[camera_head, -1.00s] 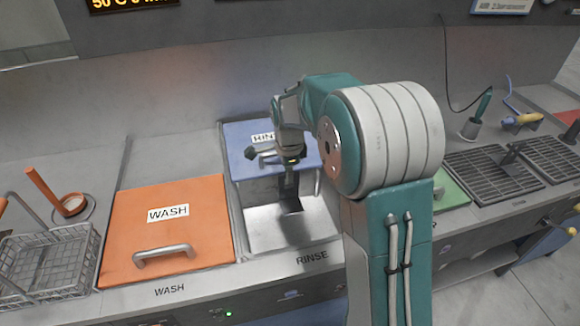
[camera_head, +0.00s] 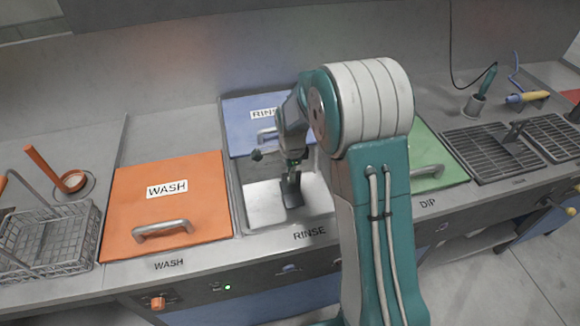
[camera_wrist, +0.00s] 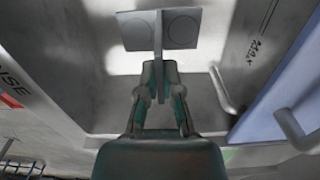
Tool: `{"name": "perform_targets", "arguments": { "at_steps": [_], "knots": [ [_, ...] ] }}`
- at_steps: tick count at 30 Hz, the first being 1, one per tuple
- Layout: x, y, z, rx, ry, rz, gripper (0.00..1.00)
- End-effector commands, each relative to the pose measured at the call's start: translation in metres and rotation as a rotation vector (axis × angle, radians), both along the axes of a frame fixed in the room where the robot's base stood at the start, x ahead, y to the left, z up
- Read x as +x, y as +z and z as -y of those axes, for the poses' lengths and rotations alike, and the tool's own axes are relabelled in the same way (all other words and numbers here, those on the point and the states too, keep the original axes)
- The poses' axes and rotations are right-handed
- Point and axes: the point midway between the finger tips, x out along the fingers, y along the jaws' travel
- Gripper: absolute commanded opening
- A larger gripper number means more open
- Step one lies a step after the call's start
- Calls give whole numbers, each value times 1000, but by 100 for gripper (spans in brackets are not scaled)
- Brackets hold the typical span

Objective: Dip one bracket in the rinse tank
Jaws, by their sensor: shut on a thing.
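My gripper (camera_head: 292,172) points down over the open rinse tank (camera_head: 262,212). It is shut on a bracket (camera_wrist: 184,28), a pale piece in the wrist view with a thin upright stem and two flat plates, each bearing a round mark. In the head view the bracket (camera_head: 293,196) is a small dark shape below the fingers, within the tank's opening. I cannot tell whether it touches the liquid. My arm hides the tank's right side.
The orange wash lid (camera_head: 195,205) is shut at left, beside a wire basket (camera_head: 45,245). A green lid (camera_head: 435,158) marked DIP lies to the right, partly behind my arm. Dark grates (camera_head: 492,150) lie beyond it. The blue lid's handle (camera_head: 265,134) juts out near my gripper.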

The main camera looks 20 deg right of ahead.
Motion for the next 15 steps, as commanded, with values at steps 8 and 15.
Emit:
{"name": "perform_targets", "arguments": {
  "at_steps": [8,15],
  "knots": [
    [0,-27,-2,-1,1,-1,0],
    [-1,-48,-2,-1,1,-2,0]
  ]
}}
